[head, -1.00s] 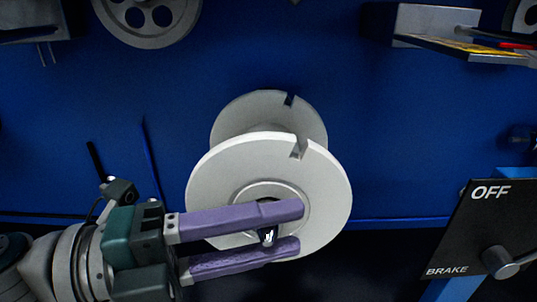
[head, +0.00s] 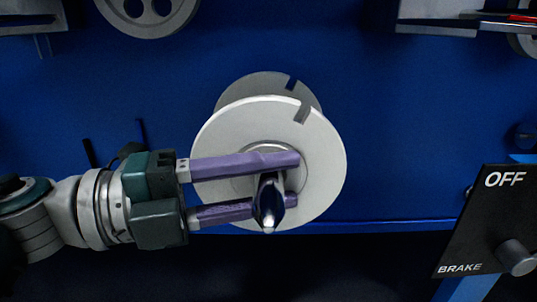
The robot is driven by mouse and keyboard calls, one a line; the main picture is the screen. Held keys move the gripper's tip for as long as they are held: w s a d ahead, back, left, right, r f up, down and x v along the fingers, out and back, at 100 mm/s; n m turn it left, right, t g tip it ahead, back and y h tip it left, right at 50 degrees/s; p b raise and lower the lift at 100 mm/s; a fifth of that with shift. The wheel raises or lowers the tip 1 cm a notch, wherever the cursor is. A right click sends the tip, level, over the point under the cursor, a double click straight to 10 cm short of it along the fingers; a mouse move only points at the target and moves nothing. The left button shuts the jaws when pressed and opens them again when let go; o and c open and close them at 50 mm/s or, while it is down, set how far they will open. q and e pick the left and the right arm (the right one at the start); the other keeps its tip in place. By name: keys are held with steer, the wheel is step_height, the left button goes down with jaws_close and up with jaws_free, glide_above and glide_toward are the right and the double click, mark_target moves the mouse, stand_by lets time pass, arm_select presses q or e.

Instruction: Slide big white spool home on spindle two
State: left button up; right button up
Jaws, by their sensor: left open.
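The big white spool (head: 322,165) is on a spindle in front of the blue panel. Its near flange faces me, with a notch at the upper right, and its rear flange shows behind. The dark, shiny spindle tip (head: 268,206) sticks out through the hub toward me. My left gripper (head: 296,180) is open, with its purple fingers lying across the front of the hub. The spindle tip passes between the fingers. Whether the fingers touch the flange is hard to tell. The spool's seat at the panel is hidden behind its flanges. My right gripper is not in view.
A grey wheel (head: 148,18) with holes is at the top left. Metal brackets jut out at the top left (head: 28,22) and top right (head: 437,20). A black brake panel (head: 490,205) marked OFF, with a knob, is at the lower right. The panel between is mostly clear.

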mark_target(269, 232)
arm_select(q)
steer(key=shift+w, duration=0.4)
steer(key=shift+w+f+b, duration=0.1)
steer(key=shift+b, duration=0.4)
steer(key=shift+p, duration=0.3)
steer(key=s+p, duration=0.2)
steer(key=shift+s+r+p, duration=0.1)
steer(key=shift+r+p, duration=0.25)
steer(key=s+p, duration=0.2)
steer(key=s, duration=0.2)
steer(key=shift+f, duration=0.15)
steer(key=shift+s+p, duration=0.55)
steer(key=shift+s, duration=0.05)
steer(key=shift+s+f, duration=0.1)
steer(key=shift+s, duration=0.05)
